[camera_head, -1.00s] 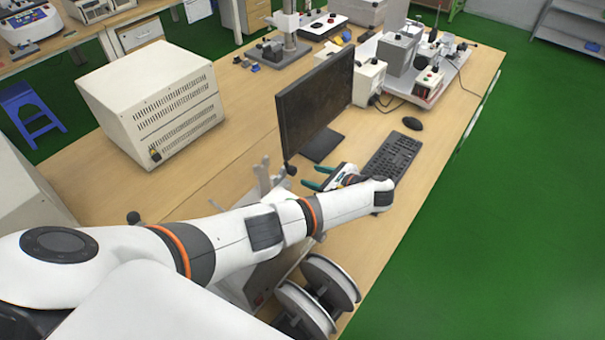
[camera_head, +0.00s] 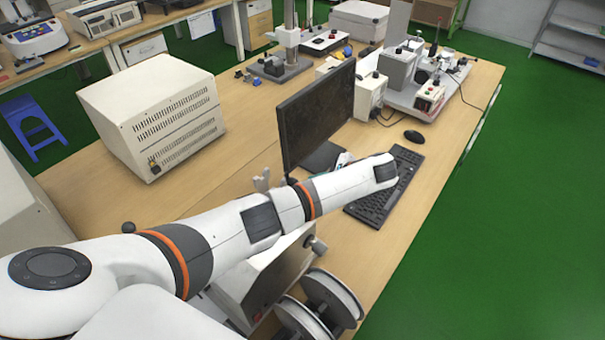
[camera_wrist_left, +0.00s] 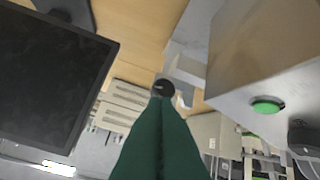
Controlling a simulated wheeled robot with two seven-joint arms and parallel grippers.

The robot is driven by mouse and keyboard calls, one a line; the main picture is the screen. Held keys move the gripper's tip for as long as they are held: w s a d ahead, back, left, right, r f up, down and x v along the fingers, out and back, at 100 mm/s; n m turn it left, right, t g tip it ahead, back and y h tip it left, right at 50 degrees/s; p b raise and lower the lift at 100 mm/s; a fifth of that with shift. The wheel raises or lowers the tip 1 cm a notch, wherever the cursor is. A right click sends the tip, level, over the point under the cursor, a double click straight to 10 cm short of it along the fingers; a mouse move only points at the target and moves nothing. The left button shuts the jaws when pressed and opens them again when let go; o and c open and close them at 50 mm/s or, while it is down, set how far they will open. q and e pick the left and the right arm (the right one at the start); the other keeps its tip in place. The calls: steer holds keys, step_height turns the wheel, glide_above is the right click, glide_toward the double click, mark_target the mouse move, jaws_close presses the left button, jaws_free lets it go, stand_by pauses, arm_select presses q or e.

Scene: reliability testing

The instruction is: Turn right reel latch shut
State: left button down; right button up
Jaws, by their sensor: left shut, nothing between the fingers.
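Two white reels with dark hubs stand at the front end of the grey machine (camera_head: 265,280) in the head view; the nearer reel (camera_head: 303,322) is partly cut off by my arm and the frame, the farther reel (camera_head: 338,297) shows more. I cannot make out a reel latch clearly. My left gripper (camera_head: 343,160) is mostly hidden behind my forearm near the monitor's foot. In the left wrist view its green fingers (camera_wrist_left: 161,98) are together and empty. A dark round knob (camera_wrist_left: 163,88) shows just beyond the fingertips; contact cannot be told. My right gripper is not in view.
A monitor (camera_head: 312,115) stands beside the gripper, with a keyboard (camera_head: 385,190) and mouse (camera_head: 414,137) to the right. A large beige box (camera_head: 155,115) stands left. In the wrist view, a green button (camera_wrist_left: 267,105) sits on a pale surface at right.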

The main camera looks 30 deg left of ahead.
arm_select(q)
steer(key=w+a+r+n+h+b, duration=0.45)
steer(key=a+r+n+h, duration=0.35)
steer(key=r+n+h, duration=0.4)
steer(key=n+y+p, duration=0.1)
steer(key=p, duration=0.6)
glide_toward(291, 180)
step_height(291, 180, down, 6)
steer(key=w, duration=0.2)
steer(key=shift+w+a+f, duration=0.1)
steer(key=shift+a, duration=0.2)
steer(key=shift+w, duration=0.1)
